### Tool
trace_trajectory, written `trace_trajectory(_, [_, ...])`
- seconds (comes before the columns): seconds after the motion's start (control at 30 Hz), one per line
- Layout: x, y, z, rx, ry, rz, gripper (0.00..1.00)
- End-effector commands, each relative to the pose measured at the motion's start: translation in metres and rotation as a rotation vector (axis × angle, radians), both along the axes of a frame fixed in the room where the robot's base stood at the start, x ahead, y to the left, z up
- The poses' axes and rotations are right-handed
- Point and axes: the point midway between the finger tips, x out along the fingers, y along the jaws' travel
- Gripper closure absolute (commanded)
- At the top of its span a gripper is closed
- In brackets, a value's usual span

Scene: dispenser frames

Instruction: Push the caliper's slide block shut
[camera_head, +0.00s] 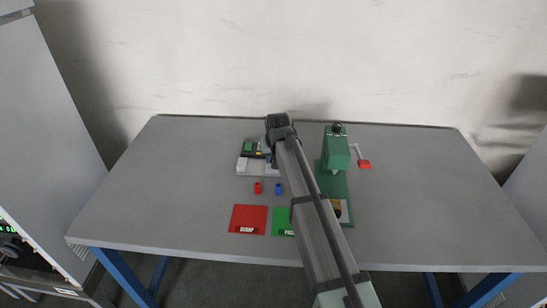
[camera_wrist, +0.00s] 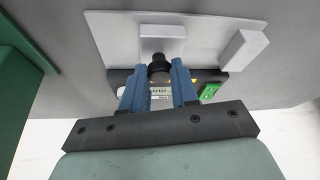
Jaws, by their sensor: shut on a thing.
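The caliper is a pale grey plate (camera_wrist: 110,30) with a fixed pale block (camera_wrist: 240,52) at the right and the slide block (camera_wrist: 162,38) left of it, a clear gap between them in the wrist view. My gripper (camera_wrist: 159,70) has its blue fingers closed around a black round knob (camera_wrist: 158,73) beside the slide block. I cannot tell how the knob joins the block. In the head view the caliper's fixed block (camera_head: 241,165) shows at the left, while my arm hides part of the right side.
A dark unit with a green part (camera_wrist: 210,91) lies along the caliper. Red (camera_head: 258,188) and blue (camera_head: 278,189) pieces, a red scrap mat (camera_head: 248,215) and a green mat (camera_head: 283,217) lie in front.

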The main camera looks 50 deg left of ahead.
Motion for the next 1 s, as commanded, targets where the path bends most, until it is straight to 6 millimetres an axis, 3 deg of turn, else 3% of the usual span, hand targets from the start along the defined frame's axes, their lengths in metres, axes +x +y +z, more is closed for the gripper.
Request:
trace_trajectory(0.4, [-0.046, 0.048, 0.0, 0.0, 0.0, 0.002, 1.0])
trace_trajectory(0.77, [-0.054, 0.054, 0.0, 0.003, 0.004, 0.002, 1.0])
trace_trajectory(0.8, [-0.054, 0.054, 0.0, 0.004, 0.004, 0.002, 0.68])
trace_trajectory(1.0, [-0.053, 0.053, 0.0, 0.003, 0.003, 0.002, 0.49])
